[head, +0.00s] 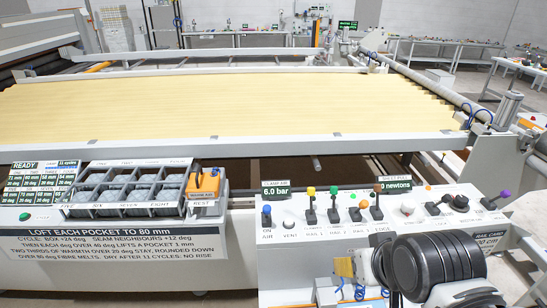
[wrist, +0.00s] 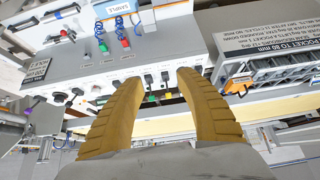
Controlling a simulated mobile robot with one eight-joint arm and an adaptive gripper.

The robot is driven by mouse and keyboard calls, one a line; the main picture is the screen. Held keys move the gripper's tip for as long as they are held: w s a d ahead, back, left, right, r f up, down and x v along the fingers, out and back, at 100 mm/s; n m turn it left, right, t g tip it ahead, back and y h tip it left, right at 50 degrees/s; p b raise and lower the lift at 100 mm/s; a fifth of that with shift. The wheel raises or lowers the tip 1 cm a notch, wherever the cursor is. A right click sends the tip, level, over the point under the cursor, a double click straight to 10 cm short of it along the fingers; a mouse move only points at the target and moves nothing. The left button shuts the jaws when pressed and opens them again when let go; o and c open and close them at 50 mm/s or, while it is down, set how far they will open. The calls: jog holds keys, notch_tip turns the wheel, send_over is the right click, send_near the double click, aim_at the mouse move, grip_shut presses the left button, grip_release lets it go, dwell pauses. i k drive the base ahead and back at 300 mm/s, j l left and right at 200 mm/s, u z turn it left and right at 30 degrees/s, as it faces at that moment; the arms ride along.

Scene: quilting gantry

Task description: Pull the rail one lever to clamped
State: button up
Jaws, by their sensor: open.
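The small labels below are hard to read. In the wrist view my gripper (wrist: 160,77) is open, its two yellow ridged fingers above the panel with a wide gap. The rail one lever (wrist: 166,80) and the green one (wrist: 149,82) show in this gap, apart from the fingers. The right finger hides part of the panel.
The clamp air display (head: 276,188) reads 6.0 bar. Coiled cords (wrist: 101,37) hang at the panel front. A tray of pockets (head: 128,188) lies left; yellow fabric (head: 220,103) lies behind.

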aim_at(310, 190)
jog(key=i, duration=0.9)
